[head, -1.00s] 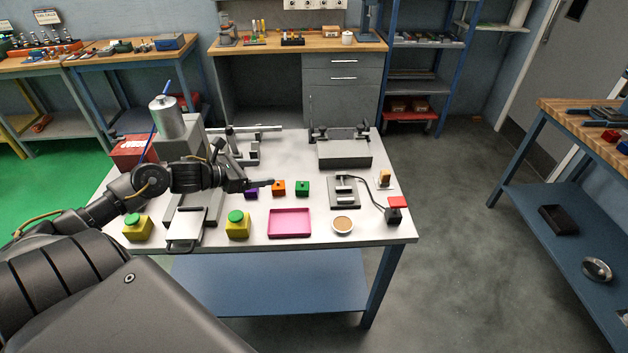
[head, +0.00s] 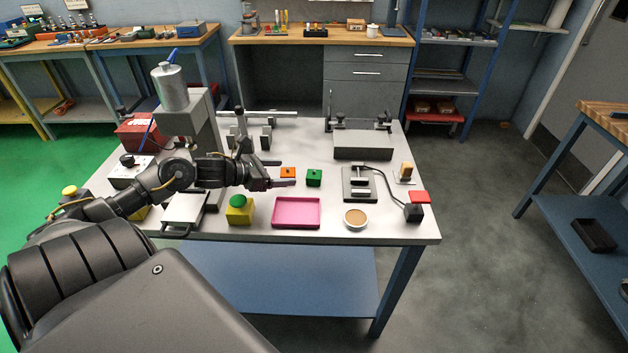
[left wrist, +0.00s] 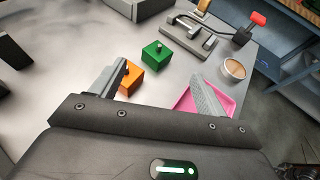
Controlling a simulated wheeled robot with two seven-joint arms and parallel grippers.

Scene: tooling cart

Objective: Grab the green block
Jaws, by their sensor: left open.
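The green block (head: 314,178) is a small cube with a knob on top, standing on the white table right of the orange block (head: 288,172). In the left wrist view the green block (left wrist: 156,55) lies ahead of the fingers, a little above the gap between them. My left gripper (head: 285,173) is open and empty, left of the green block and apart from it. In the left wrist view the left finger of the gripper (left wrist: 160,85) overlaps the orange block (left wrist: 132,79). The purple block is hidden in the head view. My right gripper is not in view.
A pink tray (head: 297,226) lies in front of the blocks. A yellow box with a green button (head: 240,215) stands left of it, a round tan-filled dish (head: 355,224) right of it. A grey clamp fixture (head: 359,185) stands right of the green block.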

